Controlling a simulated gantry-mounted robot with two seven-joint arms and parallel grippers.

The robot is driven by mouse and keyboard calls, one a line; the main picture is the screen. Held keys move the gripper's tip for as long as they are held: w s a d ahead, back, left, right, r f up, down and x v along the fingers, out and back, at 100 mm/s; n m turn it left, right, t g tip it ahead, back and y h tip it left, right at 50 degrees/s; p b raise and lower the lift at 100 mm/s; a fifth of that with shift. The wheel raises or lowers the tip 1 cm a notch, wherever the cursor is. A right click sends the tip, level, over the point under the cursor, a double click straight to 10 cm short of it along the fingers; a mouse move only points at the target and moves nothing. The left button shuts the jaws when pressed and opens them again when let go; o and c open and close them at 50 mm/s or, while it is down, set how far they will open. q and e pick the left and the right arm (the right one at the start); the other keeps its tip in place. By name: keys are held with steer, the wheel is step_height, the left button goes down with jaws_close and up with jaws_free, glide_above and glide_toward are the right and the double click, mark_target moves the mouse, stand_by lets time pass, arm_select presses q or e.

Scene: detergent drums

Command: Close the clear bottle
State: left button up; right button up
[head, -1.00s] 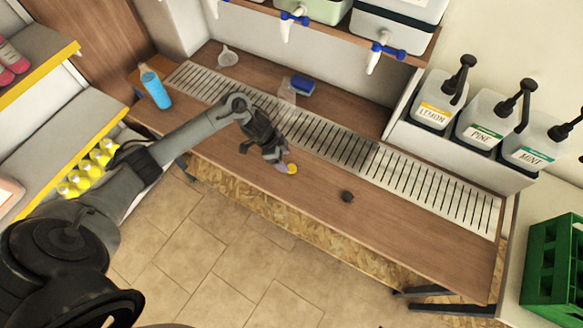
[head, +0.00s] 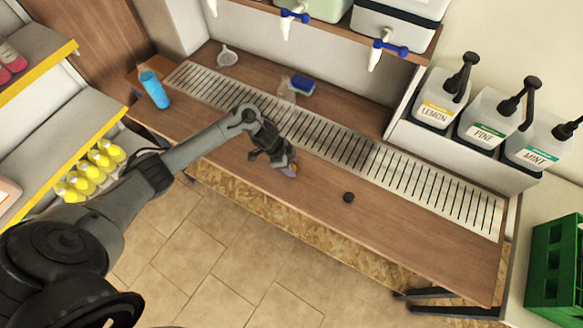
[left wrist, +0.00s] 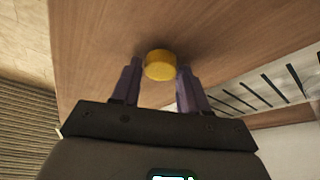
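The clear bottle (head: 287,95) stands on the metal drain grate, beside a blue sponge; its top is hard to make out. A yellow cap (left wrist: 160,65) lies on the wooden counter, between the fingertips of my left gripper (left wrist: 160,78). My left gripper also shows in the head view (head: 287,170), low over the counter's front part, where it hides most of the cap. Its fingers are apart, one on each side of the cap, with slim gaps visible. A black cap (head: 348,197) lies on the counter to the right. My right gripper is out of view.
A blue bottle (head: 155,90) stands at the counter's left end, and a funnel (head: 227,57) lies at the back. The sponge (head: 302,85) is behind the grate (head: 345,145). Labelled pump containers (head: 487,125) stand at right. Taps (head: 376,55) overhang the back.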

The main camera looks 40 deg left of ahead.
arm_select(q)
steer(key=c, duration=0.6)
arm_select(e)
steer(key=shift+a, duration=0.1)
arm_select(q)
steer(key=shift+r, duration=0.15)
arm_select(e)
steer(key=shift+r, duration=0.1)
arm_select(q)
steer(key=shift+r, duration=0.55)
step_height(320, 180, up, 3)
steer(key=shift+s+d+r+p, duration=0.1)
steer(key=shift+s+p, duration=0.05)
steer(key=shift+p, duration=0.7)
steer(key=shift+s+d+r+p, duration=0.6)
steer(key=shift+s+d+r, duration=0.5)
steer(key=shift+s, duration=0.45)
steer(key=shift+s+d+r+p, duration=0.6)
steer(key=shift+s+d+r, duration=0.5)
steer(key=shift+s, duration=0.4)
steer(key=shift+s+d+r+p, duration=0.6)
steer(key=shift+s+d+r, duration=0.45)
steer(key=shift+s, duration=0.5)
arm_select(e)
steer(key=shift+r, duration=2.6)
